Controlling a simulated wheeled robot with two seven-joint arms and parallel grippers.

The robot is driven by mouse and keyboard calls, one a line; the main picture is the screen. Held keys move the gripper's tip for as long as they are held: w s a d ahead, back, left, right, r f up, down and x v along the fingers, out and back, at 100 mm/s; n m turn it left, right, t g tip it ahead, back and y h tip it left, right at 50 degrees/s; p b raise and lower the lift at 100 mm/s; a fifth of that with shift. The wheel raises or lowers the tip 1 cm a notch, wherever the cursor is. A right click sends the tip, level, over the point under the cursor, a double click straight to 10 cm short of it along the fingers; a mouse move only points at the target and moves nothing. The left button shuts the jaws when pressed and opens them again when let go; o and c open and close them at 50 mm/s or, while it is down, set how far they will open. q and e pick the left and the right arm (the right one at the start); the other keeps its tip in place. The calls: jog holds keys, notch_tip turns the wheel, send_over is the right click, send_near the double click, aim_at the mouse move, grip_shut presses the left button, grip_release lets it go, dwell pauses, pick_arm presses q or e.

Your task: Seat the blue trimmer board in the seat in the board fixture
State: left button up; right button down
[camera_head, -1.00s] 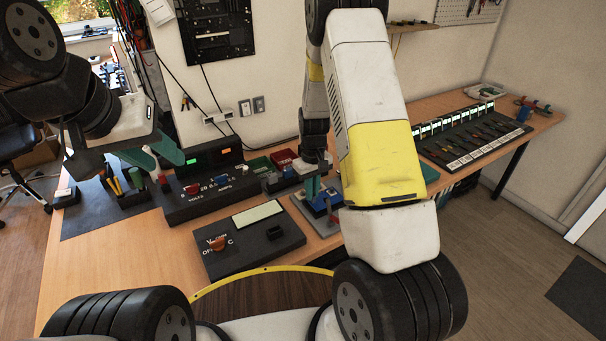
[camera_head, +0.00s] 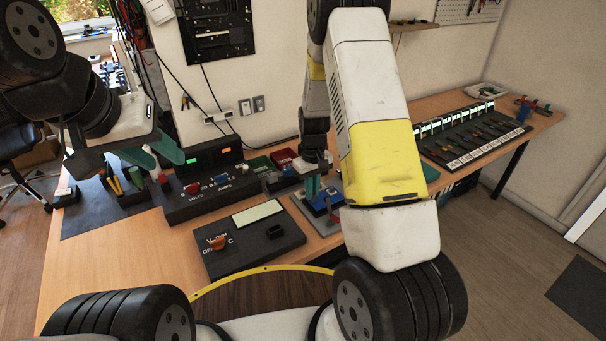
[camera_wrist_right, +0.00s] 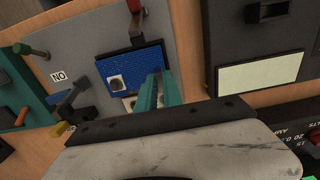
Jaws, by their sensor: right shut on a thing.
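The blue trimmer board (camera_wrist_right: 137,66) shows in the right wrist view over the grey board fixture (camera_wrist_right: 85,32), with a white square part on it and a dark edge around it. My right gripper (camera_wrist_right: 158,78) is shut on the board near its edge. In the head view the right gripper (camera_head: 312,187) points down beside the blue board (camera_head: 328,200), partly hidden by my arm. The seat is hidden under the board; I cannot tell whether the board lies fully in it. My left gripper (camera_head: 166,163) is open and empty above the desk's left part.
A red-handled clamp (camera_wrist_right: 134,8) stands near the board, and a "NO" label (camera_wrist_right: 58,77) lies beside it. A black meter box (camera_head: 250,238) stands left of the fixture, a power supply (camera_head: 208,190) behind it.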

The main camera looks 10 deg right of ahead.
jog(key=shift+f, duration=0.95)
jog(key=c, duration=1.4)
grip_release()
jog(key=shift+r, duration=3.9)
